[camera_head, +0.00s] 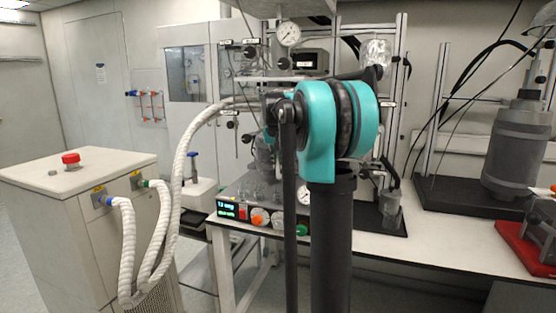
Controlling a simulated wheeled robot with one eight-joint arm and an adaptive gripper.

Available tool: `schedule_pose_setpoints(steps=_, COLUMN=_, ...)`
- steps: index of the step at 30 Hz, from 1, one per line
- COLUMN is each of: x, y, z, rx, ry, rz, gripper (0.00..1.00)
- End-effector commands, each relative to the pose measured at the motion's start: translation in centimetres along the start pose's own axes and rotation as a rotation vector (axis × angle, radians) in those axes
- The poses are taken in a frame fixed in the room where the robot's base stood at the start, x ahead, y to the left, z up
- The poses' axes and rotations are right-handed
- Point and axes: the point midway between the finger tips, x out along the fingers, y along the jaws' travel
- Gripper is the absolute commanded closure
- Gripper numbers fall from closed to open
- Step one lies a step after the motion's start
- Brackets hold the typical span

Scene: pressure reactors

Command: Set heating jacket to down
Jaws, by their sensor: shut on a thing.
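A grey cylindrical vessel (263,154), possibly the heating jacket, shows on the bench just left of my arm. My teal and black arm covers much of it, so I cannot tell its height setting. My arm stands in the middle of the view and reaches toward the reactor rig (308,86) behind it. My gripper is hidden behind the teal joint, so I cannot see its fingers or what is between them.
A control box (262,216) with a green display and several knobs sits at the bench front. White hoses (178,190) run from a cabinet (60,215) at left to the rig. A large grey vessel (515,150) and a red-based device (525,245) stand at right.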

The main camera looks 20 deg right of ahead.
Motion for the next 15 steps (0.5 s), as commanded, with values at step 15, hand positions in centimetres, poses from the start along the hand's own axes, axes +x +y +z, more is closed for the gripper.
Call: schedule_pose_setpoints(steps=15, x=0.22, y=0.05, z=0.29, rx=0.0, ry=-0.007, rz=0.002, gripper=0.66)
